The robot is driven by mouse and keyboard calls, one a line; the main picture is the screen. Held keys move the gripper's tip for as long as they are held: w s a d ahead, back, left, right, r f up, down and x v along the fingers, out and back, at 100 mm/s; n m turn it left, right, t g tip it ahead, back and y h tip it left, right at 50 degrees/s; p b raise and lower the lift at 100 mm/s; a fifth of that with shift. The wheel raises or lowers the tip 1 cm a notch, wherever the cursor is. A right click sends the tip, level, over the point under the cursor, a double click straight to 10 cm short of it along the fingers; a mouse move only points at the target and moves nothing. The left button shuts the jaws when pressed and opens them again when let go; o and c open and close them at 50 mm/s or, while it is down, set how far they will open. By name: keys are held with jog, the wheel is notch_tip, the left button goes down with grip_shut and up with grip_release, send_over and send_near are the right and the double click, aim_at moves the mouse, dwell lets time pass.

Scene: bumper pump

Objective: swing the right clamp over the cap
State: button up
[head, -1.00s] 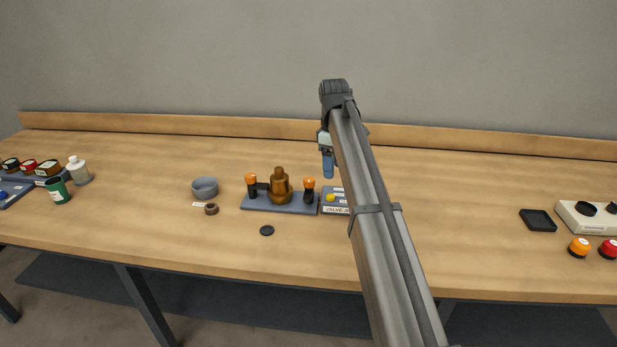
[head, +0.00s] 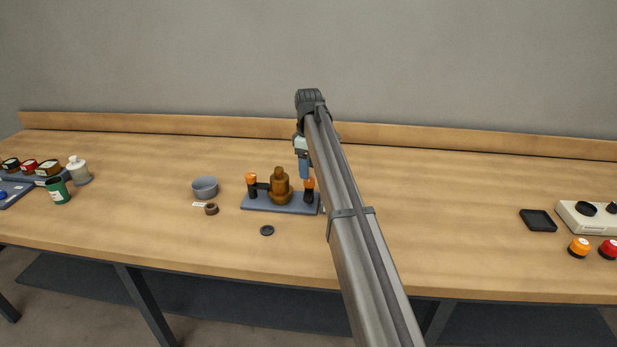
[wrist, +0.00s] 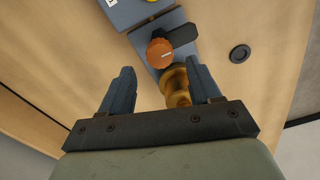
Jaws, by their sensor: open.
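The amber-brown pump with its cap (head: 280,186) stands upright on a grey base plate (head: 270,207). The right clamp has an orange knob (head: 309,184) and a black arm; in the wrist view the knob (wrist: 159,52) shows, and its arm (wrist: 182,35) points away from the amber body (wrist: 177,88). The left clamp (head: 251,184) has its dark arm turned toward the pump. My gripper (head: 304,176) is above the right clamp. In the wrist view its open fingers (wrist: 160,65) stand to either side of the knob's near side, with nothing held.
A black disc (head: 267,230) lies in front of the base. A grey bowl (head: 205,187) and a brown ring (head: 211,209) are to the left. A plate with a yellow button (wrist: 152,1) adjoins the base. The table is clear farther right, before the black tray (head: 538,220).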

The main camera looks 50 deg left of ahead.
aim_at(308, 194)
jog(key=shift+f, duration=2.15)
jog(key=shift+c, duration=0.2)
jog(key=c, duration=1)
